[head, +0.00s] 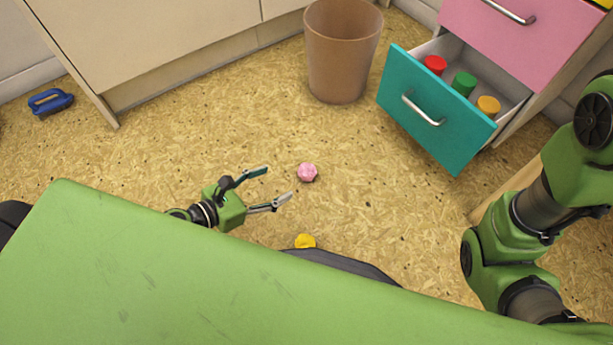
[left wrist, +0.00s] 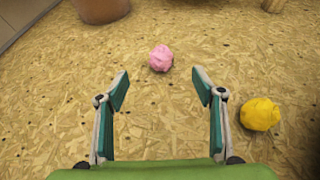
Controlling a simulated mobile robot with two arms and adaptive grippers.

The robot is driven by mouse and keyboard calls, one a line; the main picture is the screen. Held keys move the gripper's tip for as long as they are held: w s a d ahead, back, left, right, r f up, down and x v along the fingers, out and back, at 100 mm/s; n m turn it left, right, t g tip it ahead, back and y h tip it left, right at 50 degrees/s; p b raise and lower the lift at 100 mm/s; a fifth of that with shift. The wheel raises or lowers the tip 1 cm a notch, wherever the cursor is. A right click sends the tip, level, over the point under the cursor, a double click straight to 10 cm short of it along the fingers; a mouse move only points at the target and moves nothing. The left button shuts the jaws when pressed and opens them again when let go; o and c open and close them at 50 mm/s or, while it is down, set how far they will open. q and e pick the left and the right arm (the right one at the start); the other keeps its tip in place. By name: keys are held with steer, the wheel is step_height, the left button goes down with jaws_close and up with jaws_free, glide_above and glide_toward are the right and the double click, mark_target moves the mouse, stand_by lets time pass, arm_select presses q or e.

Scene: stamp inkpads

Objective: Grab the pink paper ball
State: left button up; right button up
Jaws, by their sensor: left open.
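The pink paper ball (head: 307,172) lies on the speckled floor in the middle of the head view. It also shows in the left wrist view (left wrist: 161,58), ahead of the fingertips and roughly between their lines. My left gripper (head: 275,185) is open and empty, low over the floor, to the left of the pink ball and apart from it. Both its fingers show in the left wrist view (left wrist: 160,83) with bare floor between them. My right arm is at the right of the head view, but its gripper is out of view.
A yellow paper ball (head: 305,241) lies near my base, to the right of the gripper in the left wrist view (left wrist: 260,114). A brown bin (head: 342,55) stands behind. An open teal drawer (head: 432,112) holds red, green and yellow round items. A blue brush (head: 50,102) lies far left.

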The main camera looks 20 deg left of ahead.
mark_target(300, 173)
arm_select(q)
steer(key=b+x, duration=0.1)
steer(key=x, duration=0.6)
steer(key=shift+w+d+f, duration=0.15)
steer(key=shift+w+f, duration=0.05)
steer(key=shift+w, duration=0.1)
steer(key=b+x, duration=0.1)
steer(key=x, duration=0.1)
steer(key=f+b+x, duration=0.1)
steer(key=x, duration=0.1)
steer(key=shift+d+f, duration=0.1)
steer(key=shift+d, duration=0.05)
steer(key=shift+w+d+f, duration=0.1)
steer(key=shift+w+d, duration=0.05)
steer(key=shift+w, duration=0.2)
steer(key=shift+c, duration=0.4)
steer(key=c, duration=0.7)
